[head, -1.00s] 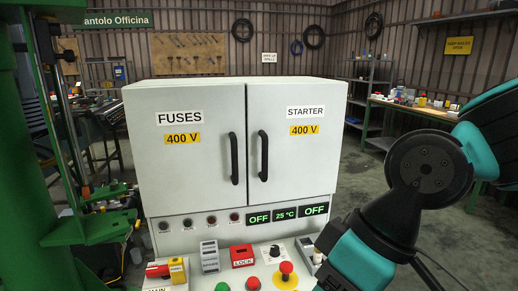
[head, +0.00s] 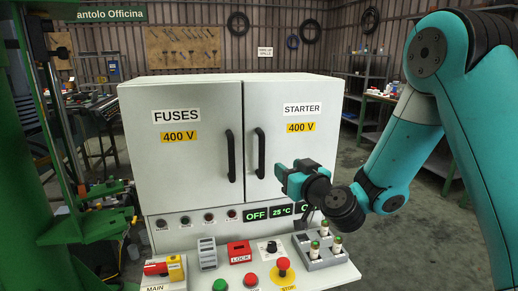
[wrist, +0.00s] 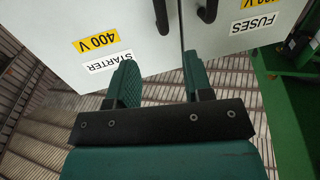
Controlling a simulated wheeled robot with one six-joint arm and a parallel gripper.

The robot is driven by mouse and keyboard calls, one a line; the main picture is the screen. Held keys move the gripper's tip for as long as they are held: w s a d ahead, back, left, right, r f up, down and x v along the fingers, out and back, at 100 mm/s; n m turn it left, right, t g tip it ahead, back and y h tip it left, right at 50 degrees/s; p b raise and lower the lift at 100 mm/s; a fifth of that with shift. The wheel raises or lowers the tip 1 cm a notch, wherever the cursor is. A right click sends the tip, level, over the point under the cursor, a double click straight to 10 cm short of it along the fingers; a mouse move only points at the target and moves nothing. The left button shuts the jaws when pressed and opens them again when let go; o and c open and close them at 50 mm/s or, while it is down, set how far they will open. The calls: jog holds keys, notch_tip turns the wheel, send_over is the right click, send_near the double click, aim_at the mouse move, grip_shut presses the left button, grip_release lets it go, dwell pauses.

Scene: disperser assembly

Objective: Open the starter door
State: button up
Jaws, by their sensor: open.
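The starter door (head: 305,145) is the right door of the white cabinet, marked STARTER 400 V, and it is shut. Its black vertical handle (head: 260,153) is near the door's inner edge. My gripper (head: 284,178) is open and empty, in front of the lower part of the starter door, right of and slightly below the handle. In the wrist view the picture is upside down; the two teal fingers of my gripper (wrist: 163,75) point toward the door, and the starter handle (wrist: 161,14) is ahead of them near the top edge, apart from them.
The shut fuses door (head: 185,130) with its own handle (head: 230,155) is to the left. Below, a control panel holds a red LOCK block (head: 240,252), buttons, a red stop button (head: 283,264) and a grey block of fuses (head: 322,250). A green machine column (head: 25,180) stands at left.

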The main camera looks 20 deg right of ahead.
aim_at(263, 150)
jog(key=w+a+p, duration=0.1)
jog(key=w+p, duration=0.3)
jog(key=w+a+p, duration=0.1)
jog(key=w+p, duration=0.3)
jog(key=w, duration=0.1)
jog(key=w+a+p, duration=0.1)
jog(key=w+p, duration=0.4)
jog(key=shift+w, duration=0.2)
jog(key=shift+w+f, duration=0.15)
jog(key=shift+w, duration=0.4)
jog(key=shift+a, duration=0.1)
grip_shut()
